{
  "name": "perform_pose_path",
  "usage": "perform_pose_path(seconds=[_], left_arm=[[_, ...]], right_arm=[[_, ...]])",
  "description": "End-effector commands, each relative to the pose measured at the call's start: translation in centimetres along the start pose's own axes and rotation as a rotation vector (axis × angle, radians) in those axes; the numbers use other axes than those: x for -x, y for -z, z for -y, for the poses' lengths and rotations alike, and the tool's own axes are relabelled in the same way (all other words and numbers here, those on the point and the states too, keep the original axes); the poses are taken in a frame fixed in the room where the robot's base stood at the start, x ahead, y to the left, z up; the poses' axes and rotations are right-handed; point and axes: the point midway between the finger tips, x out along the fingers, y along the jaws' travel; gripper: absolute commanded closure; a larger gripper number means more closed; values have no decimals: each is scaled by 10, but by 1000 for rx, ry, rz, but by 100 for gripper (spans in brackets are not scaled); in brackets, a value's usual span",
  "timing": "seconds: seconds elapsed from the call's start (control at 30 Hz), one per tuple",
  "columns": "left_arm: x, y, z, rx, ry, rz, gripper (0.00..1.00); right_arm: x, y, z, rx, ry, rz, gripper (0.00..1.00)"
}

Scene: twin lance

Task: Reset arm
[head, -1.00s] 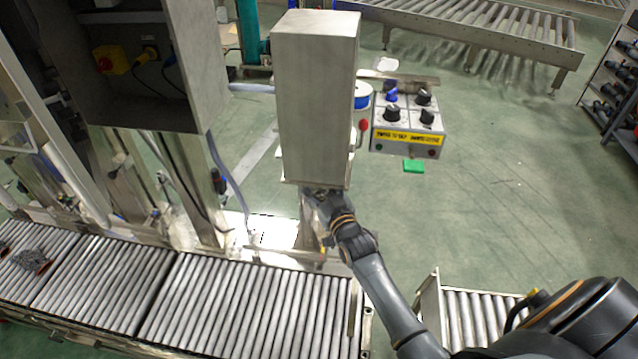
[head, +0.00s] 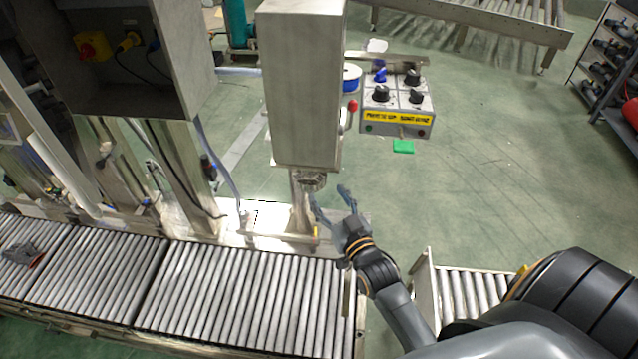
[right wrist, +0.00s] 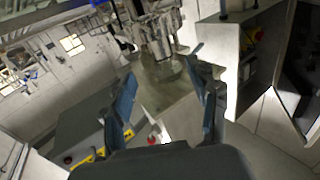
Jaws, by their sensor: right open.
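My right gripper (head: 331,196) is open and empty in the head view. Its two fingers point up, just right of the lower end of a tall grey metal box (head: 302,85) on a post. In the right wrist view, the blue-grey fingers of this gripper (right wrist: 162,70) stand wide apart with nothing between them. My left gripper is not in view.
A control box (head: 398,108) with dark knobs and a yellow label stands beyond the gripper, near a red-tipped lever (head: 352,105). A roller conveyor (head: 240,300) runs along the front left. Open green floor (head: 490,160) lies right.

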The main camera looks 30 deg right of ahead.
Motion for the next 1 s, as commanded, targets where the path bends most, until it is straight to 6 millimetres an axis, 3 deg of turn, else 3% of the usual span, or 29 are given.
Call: perform_pose_path(seconds=[0.23, 0.37, 0.47, 0.6, 0.67, 0.8, 0.87, 1.0], left_arm=[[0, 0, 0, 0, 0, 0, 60], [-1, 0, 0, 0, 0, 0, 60], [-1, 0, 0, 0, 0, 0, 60], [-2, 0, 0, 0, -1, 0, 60], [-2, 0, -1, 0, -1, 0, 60], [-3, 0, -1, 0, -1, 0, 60], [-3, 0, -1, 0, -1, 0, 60], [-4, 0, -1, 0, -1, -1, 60]], right_arm=[[3, -5, 1, 0, 1, 10, 41], [7, -44, 7, 2, 14, 93, 41], [19, -104, 17, 8, 35, 222, 41], [56, -202, 31, 25, 71, 441, 41], [77, -242, 37, 35, 87, 536, 41], [140, -325, 45, 67, 125, 755, 41], [172, -357, 47, 84, 142, 850, 41], [256, -420, 45, 130, 178, 1068, 41]])
